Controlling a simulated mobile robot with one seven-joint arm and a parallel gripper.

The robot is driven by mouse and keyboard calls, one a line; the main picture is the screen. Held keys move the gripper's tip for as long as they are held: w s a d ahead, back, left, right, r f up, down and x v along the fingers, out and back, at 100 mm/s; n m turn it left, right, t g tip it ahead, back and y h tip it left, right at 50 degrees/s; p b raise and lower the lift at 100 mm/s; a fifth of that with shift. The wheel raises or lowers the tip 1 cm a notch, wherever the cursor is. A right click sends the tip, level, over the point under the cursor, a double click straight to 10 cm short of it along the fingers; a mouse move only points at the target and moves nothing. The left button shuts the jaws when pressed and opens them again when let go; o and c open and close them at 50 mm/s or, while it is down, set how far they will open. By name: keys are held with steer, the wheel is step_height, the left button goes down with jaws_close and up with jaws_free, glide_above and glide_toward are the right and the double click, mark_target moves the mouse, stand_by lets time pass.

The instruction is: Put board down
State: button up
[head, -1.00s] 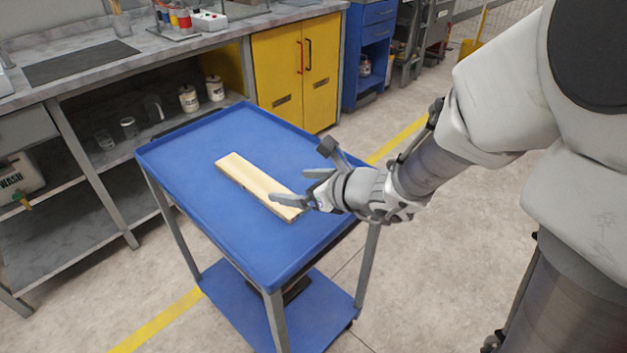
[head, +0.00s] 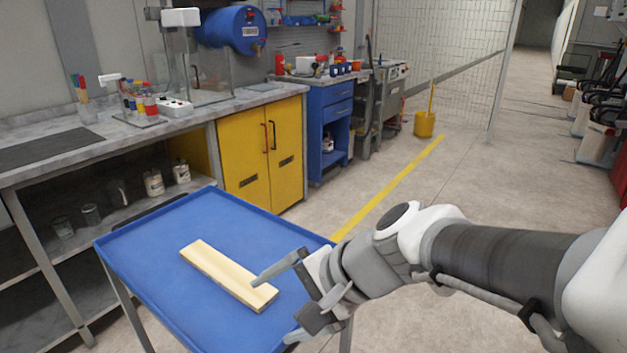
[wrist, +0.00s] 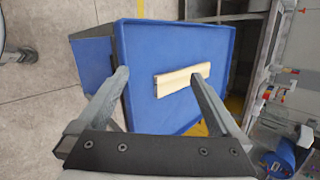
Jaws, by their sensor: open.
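The board (head: 226,272) is a pale wooden plank lying flat on the blue top tray of a cart (head: 195,215). In the wrist view the board (wrist: 176,80) shows beyond my fingers, with the blue tray (wrist: 160,35) around it. My gripper (head: 278,302) is at the board's near right end in the head view. Its two fingers are spread wide with nothing between them. One finger overlaps the board's end in the picture; I cannot tell whether it touches.
A workbench (head: 105,150) with bottles and jars stands behind the cart at the left. Yellow cabinet doors (head: 262,155) and a blue drawer unit (head: 330,120) are behind it. The floor (head: 480,200) to the right is open, with a yellow bucket (head: 424,124) farther off.

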steer(key=s+d+r+n+h, duration=0.1)
steer(key=s+d+n+h, duration=0.2)
steer(key=d, duration=0.4)
steer(key=s+d+r+n+t+h, duration=0.1)
steer(key=s+d+n+h, duration=0.2)
steer(key=d+n, duration=0.3)
steer(key=shift+d+r+t+h, duration=0.3)
steer(key=shift+d+r+h, duration=0.1)
steer(key=shift+d+h, duration=0.55)
steer(key=shift+r, duration=0.15)
step_height(320, 180, up, 19)
steer(key=p, duration=1.9)
steer(key=shift+f, duration=0.25)
steer(key=shift+c, duration=0.3)
